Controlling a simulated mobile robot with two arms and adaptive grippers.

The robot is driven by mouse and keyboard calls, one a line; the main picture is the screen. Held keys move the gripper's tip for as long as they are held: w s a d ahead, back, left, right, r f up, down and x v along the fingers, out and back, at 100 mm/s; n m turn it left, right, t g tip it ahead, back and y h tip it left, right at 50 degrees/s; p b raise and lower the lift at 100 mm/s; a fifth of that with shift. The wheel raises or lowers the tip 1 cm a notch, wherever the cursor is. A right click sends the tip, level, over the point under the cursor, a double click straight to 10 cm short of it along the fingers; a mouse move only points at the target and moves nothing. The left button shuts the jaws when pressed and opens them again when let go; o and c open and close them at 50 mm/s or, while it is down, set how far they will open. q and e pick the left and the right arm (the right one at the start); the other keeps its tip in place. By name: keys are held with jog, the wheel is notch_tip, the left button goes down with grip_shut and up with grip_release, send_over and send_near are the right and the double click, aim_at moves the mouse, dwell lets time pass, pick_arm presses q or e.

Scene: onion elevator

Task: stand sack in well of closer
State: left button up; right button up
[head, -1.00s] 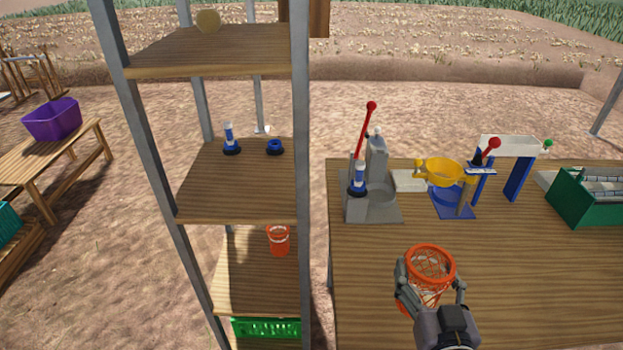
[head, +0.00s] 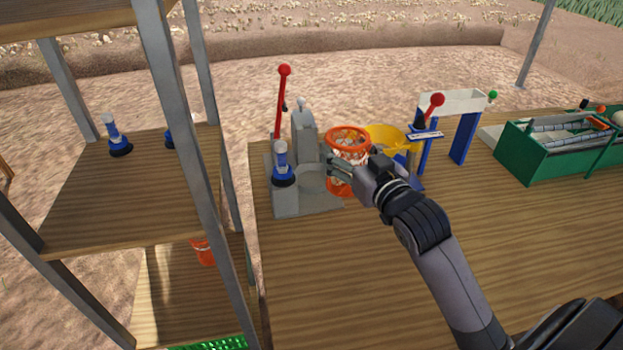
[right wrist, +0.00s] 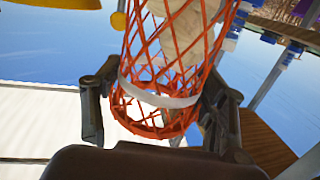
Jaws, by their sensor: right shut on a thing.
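My right gripper (head: 358,171) is shut on an orange mesh sack (head: 347,146) with an open round rim. The sack is upright in the head view, just right of the closer's round grey well. In the right wrist view the sack (right wrist: 165,100) sits between the two fingers (right wrist: 160,110), with a white band around it and pale contents. The closer (head: 305,150) is a grey machine with a red-knobbed lever and a blue-and-clear cylinder at its front left. Its well (head: 314,179) shows empty from here. My left gripper is not in view.
A blue-legged white frame (head: 452,102) and a green crate (head: 536,166) stand further right. A shelf rack (head: 130,190) with a metal post stands left. The table front (head: 330,270) is clear.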

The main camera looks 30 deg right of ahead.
jog(key=w+d+p, duration=0.1)
jog(key=w+p, duration=0.1)
jog(key=w, duration=1.5)
jog(key=f, duration=1.2)
jog(key=shift+w+d, duration=0.1)
jog(key=shift+w, duration=0.25)
jog(key=shift+f, duration=0.1)
jog(key=o, duration=0.9)
jog(key=shift+c, duration=0.2)
